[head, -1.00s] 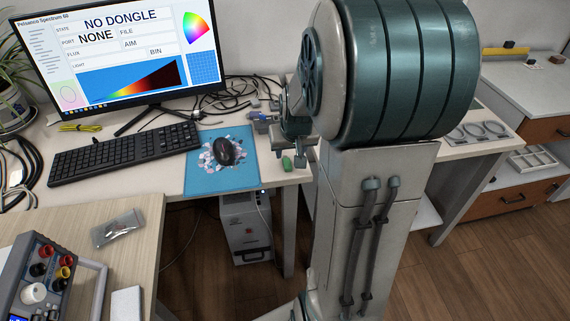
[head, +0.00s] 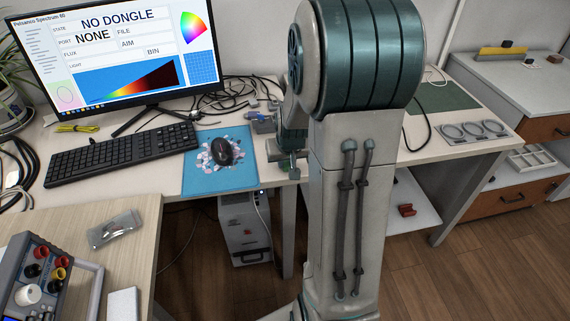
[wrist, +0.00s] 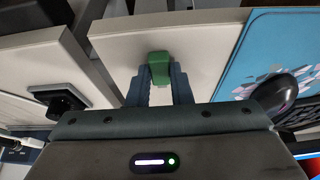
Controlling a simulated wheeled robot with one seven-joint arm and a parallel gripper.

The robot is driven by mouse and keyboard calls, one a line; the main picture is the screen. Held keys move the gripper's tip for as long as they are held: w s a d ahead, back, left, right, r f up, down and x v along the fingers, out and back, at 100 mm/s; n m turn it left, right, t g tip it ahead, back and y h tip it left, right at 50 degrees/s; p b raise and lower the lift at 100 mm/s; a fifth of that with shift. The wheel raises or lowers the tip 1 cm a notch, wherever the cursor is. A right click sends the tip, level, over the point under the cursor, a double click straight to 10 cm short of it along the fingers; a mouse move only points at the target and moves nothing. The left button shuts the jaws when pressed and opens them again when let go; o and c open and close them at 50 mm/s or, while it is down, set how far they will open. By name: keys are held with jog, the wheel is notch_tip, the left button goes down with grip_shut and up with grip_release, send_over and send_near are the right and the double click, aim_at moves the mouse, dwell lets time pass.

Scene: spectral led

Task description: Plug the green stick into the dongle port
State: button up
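The green stick (wrist: 159,66) sits between the fingertips of my gripper (wrist: 160,78) in the wrist view, with a finger against each side. In the head view, my gripper (head: 292,170) is low at the front right of the blue mat, by the table edge, and my arm hides part of it. I cannot tell whether the stick still touches the table. The monitor (head: 118,50) reads "NO DONGLE" and port "NONE". I cannot clearly identify the dongle port. A small blue and grey device (head: 262,122) lies behind my gripper, near the cables.
A black mouse (head: 222,152) rests on the blue mat (head: 205,183). A keyboard (head: 122,152) lies to its left. A white computer case (head: 244,232) stands under the table. Loose cables (head: 225,97) lie behind. A black part (wrist: 62,103) is left of my gripper in the wrist view.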

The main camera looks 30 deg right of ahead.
grip_shut()
jog(key=shift+r, duration=0.5)
jog(key=r, duration=0.2)
jog(key=d+r, duration=0.1)
jog(key=r, duration=0.1)
jog(key=shift+s+p, duration=0.15)
jog(key=shift+p, duration=0.2)
jog(key=s+d+r, duration=0.3)
jog(key=d+r, duration=0.3)
jog(key=d, duration=0.4)
jog(key=shift+o, duration=1)
grip_release()
grip_shut()
